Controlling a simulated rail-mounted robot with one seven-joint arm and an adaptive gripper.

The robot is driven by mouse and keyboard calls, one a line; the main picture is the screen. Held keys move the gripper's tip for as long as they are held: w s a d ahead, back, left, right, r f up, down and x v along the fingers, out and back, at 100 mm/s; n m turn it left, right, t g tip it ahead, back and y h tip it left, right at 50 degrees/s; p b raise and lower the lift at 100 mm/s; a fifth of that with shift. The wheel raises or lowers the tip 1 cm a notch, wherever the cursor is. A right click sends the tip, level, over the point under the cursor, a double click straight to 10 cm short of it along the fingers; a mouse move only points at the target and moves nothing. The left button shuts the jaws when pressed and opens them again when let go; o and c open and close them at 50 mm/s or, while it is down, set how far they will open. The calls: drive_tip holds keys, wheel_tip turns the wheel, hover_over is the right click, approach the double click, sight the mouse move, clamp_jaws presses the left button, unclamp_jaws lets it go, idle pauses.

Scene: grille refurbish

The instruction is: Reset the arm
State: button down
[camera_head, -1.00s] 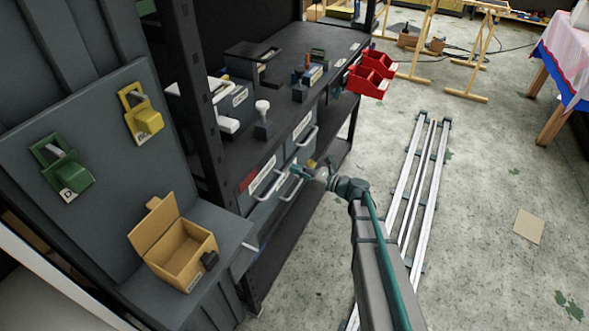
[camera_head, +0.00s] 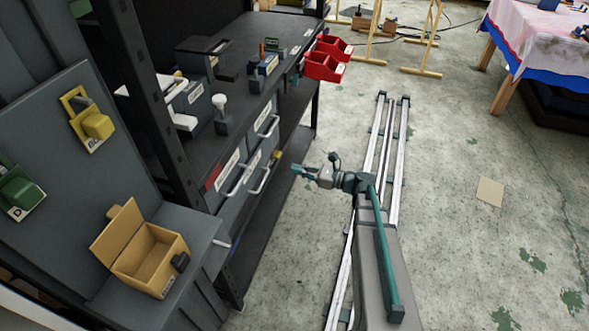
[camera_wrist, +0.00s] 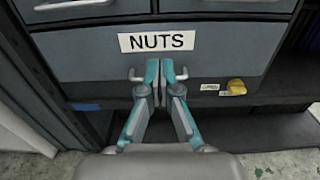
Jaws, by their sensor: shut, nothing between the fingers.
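My gripper (camera_head: 297,170) has teal fingers and hangs in the open air to the right of the shelf's drawers, above the floor beside the rails. In the wrist view my gripper (camera_wrist: 167,70) is shut and empty, with its fingertips together. The wrist view faces a grey drawer labelled NUTS (camera_wrist: 157,42). The drawer's handle shows on both sides behind the fingers. A small yellow object (camera_wrist: 236,87) is at the drawer front's lower right. My arm is bent, with its teal upper part along the rail.
The black workbench shelf (camera_head: 262,55) with drawers (camera_head: 262,150) stands to the left. Red bins (camera_head: 325,65) hang at its far end. An open yellow box (camera_head: 150,260) sits on a ledge at the lower left. Floor rails (camera_head: 395,135) run alongside. The floor (camera_head: 450,230) to the right is largely clear.

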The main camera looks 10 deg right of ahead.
idle(0.5)
drive_tip(key=s+a+f+n+g+h+p, duration=0.2)
drive_tip(key=s+f+n+g+h, duration=0.55)
drive_tip(key=s+f+n, duration=0.8)
drive_tip(key=s+d+f+n+g+h+p, duration=0.1)
drive_tip(key=s+f+n+g+h+p, duration=0.2)
drive_tip(key=s, duration=1.1)
drive_tip(key=s+d+f+n+g+h+p, duration=0.1)
drive_tip(key=s+f+n+g+h+p, duration=0.3)
drive_tip(key=s, duration=1.1)
wheel_tip(320, 180, down, 2)
drive_tip(key=shift+f+n+g+h, duration=0.15)
drive_tip(key=shift+n+g+h, duration=0.2)
drive_tip(key=shift+n+g, duration=0.35)
